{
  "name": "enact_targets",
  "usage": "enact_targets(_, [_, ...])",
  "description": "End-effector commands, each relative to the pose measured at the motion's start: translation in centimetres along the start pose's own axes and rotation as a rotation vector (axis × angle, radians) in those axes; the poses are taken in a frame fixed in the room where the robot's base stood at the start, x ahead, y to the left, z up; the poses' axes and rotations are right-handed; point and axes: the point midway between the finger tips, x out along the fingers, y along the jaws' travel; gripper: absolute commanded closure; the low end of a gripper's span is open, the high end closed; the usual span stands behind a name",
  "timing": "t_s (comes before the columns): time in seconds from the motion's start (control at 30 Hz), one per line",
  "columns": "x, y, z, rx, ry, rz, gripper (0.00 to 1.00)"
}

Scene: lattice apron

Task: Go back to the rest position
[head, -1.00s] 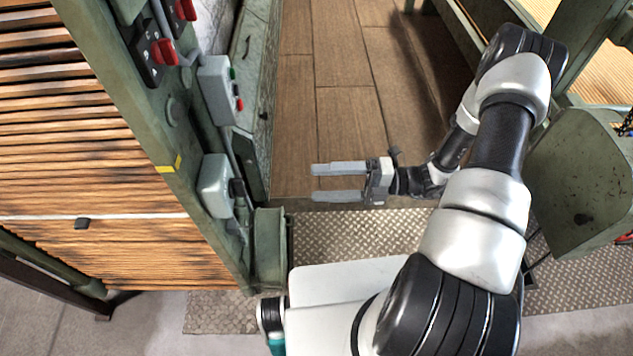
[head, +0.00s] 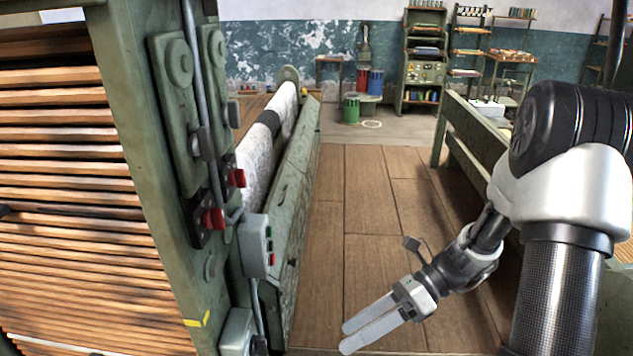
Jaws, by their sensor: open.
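My gripper (head: 346,339) is low in the middle of the head view, above the brown plank floor. Its two grey fingers stand apart with nothing between them, pointing down and to the left. My arm bends down to it from the right side of the view. No object is in contact with the gripper.
A green machine frame (head: 140,150) with wooden slats, red switches (head: 213,219) and a grey button box (head: 256,245) stands close on the left. A green bench (head: 465,150) runs along the right. Bare plank floor (head: 365,200) lies between them. Shelves (head: 424,60) and drums stand far back.

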Motion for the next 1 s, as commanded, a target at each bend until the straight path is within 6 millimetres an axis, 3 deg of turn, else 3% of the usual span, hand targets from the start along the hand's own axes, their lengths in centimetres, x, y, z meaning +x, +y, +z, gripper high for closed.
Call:
enact_targets(0.1, [-1.9, 3.4, 1.7, -0.264, 0.166, -0.066, 0.27])
enact_targets(0.7, [-11.9, 16.7, 6.6, -1.527, 1.077, -0.197, 0.27])
enact_targets(1.0, [-15.6, 21.1, 8.5, -1.914, 1.479, -0.175, 0.27])
